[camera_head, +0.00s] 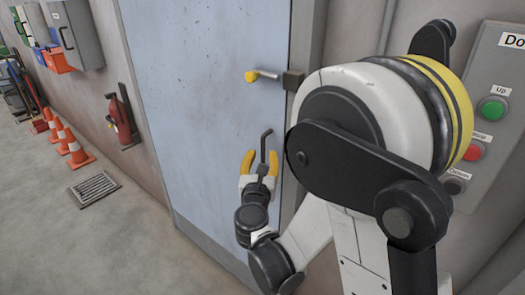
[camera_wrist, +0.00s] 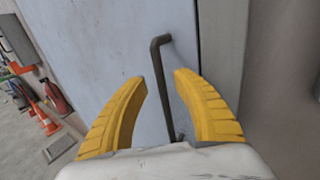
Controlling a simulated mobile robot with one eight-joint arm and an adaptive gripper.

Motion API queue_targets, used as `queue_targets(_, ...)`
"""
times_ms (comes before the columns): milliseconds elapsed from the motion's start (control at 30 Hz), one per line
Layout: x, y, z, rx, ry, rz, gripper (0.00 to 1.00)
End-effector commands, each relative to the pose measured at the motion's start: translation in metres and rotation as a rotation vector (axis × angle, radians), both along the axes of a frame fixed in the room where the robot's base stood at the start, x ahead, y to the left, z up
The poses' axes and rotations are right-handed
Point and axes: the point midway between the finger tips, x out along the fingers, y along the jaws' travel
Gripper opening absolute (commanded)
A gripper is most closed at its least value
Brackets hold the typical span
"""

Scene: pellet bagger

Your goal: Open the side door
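The side door (camera_head: 195,90) is a pale blue-grey panel, shut in its grey frame. A dark bar handle (camera_head: 264,140), bent at its top, stands near the door's right edge; it also shows in the wrist view (camera_wrist: 159,65). My gripper (camera_head: 260,160) has its yellow fingers spread apart. In the wrist view the gripper (camera_wrist: 162,78) has the handle's bar running down between the fingers, with gaps on both sides. Above the handle, a bolt with a yellow knob (camera_head: 252,76) reaches to a dark block (camera_head: 292,80) at the frame.
A control box (camera_head: 490,110) with green, red and black buttons is on the wall at the right. A fire extinguisher (camera_head: 122,118) hangs left of the door. Orange cones (camera_head: 76,150) and a floor grate (camera_head: 94,188) lie further left. The floor before the door is clear.

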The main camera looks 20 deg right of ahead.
Motion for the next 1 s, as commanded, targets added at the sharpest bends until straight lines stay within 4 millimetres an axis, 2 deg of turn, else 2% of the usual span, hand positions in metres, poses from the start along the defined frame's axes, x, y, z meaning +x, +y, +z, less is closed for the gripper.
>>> queue_targets(100, 0.016, -0.007, -0.002, 0.001, 0.0, -0.002, 0.34)
queue_targets(200, 0.024, -0.01, -0.001, 0.001, 0.0, -0.002, 0.34)
queue_targets(533, 0.028, -0.011, 0.0, 0.002, -0.001, 0.0, 0.34)
queue_targets(567, 0.028, -0.011, 0.0, 0.002, -0.001, 0.0, 0.3)
queue_targets(600, 0.028, -0.011, 0.0, 0.002, -0.001, 0.0, 0.18)
queue_targets(667, 0.028, -0.011, 0.0, 0.002, -0.001, 0.0, 0.0)
queue_targets(867, 0.028, -0.01, 0.0, 0.002, -0.001, -0.001, 0.0)
queue_targets(1000, 0.027, -0.002, 0.0, 0.002, 0.0, 0.0, 0.0)
